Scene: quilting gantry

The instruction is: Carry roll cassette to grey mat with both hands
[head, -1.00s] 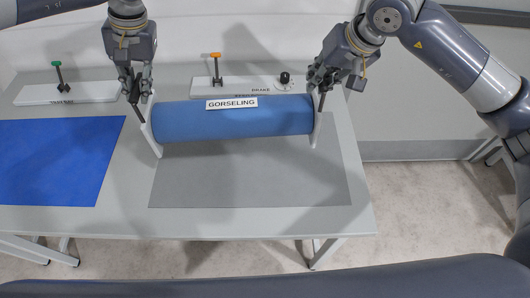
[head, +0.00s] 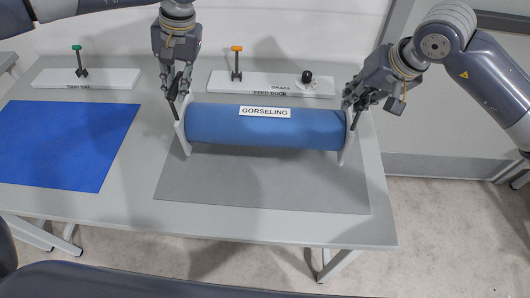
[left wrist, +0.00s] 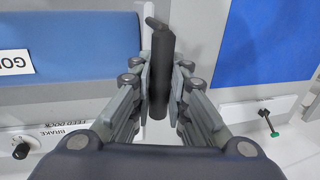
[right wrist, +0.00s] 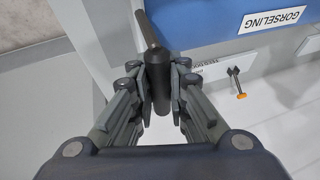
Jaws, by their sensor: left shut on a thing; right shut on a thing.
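The roll cassette (head: 265,128) is a blue roll labelled GORSELING between two white end plates. It is over the back part of the grey mat (head: 262,188); I cannot tell whether it touches the mat. My left gripper (head: 177,92) is shut on the dark handle at the cassette's left end, which shows in the left wrist view (left wrist: 160,75). My right gripper (head: 354,103) is shut on the dark handle at the right end, which shows in the right wrist view (right wrist: 157,75). The roll is about level.
A blue mat (head: 65,143) lies on the table to the left. Behind the cassette is a white panel (head: 262,84) marked FEED DOCK and BRAKE, with an orange lever (head: 236,62) and a black knob (head: 307,77). Another white panel with a green lever (head: 79,60) is at back left.

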